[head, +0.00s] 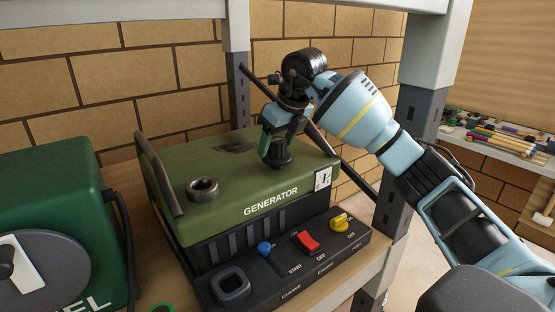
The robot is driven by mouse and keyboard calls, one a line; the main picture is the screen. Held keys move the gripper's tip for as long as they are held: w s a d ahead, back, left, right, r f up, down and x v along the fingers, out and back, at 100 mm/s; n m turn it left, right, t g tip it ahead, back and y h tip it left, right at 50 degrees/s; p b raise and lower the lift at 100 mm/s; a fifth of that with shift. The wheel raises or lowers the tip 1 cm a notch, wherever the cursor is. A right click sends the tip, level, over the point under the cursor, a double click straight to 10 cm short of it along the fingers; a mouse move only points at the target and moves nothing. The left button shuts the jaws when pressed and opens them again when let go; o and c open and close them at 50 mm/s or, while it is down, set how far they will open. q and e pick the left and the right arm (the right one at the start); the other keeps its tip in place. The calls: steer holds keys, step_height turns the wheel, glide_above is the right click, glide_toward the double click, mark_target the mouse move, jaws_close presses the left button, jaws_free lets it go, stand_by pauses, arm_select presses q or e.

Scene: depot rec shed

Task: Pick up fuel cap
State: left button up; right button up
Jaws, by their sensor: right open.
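A green and black generator (225,212) stands on a wooden shelf, with an open-looking black filler neck (203,189) on its top at the left. A small black piece that looks like the fuel cap (277,158) is on the top's right part, below my right gripper (279,142). The right gripper points down with its fingers open, close over the black piece and partly hiding it. I cannot tell whether the fingers touch it. My left gripper is not in view.
A green box with a grey disc (45,275) stands at the left. The generator's carry handle (160,175) rises on its left side. A grey shelf post (410,140) stands near my right arm. The generator's front panel has a red switch (307,242) and knobs.

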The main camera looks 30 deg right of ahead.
mark_target(278, 140)
steer(key=shift+c, duration=0.2)
steer(key=c, duration=1)
steer(key=shift+c, duration=0.2)
steer(key=shift+r, duration=0.2)
step_height(278, 140, up, 10)
steer(key=shift+f+b, duration=0.15)
steer(key=shift+b, duration=0.25)
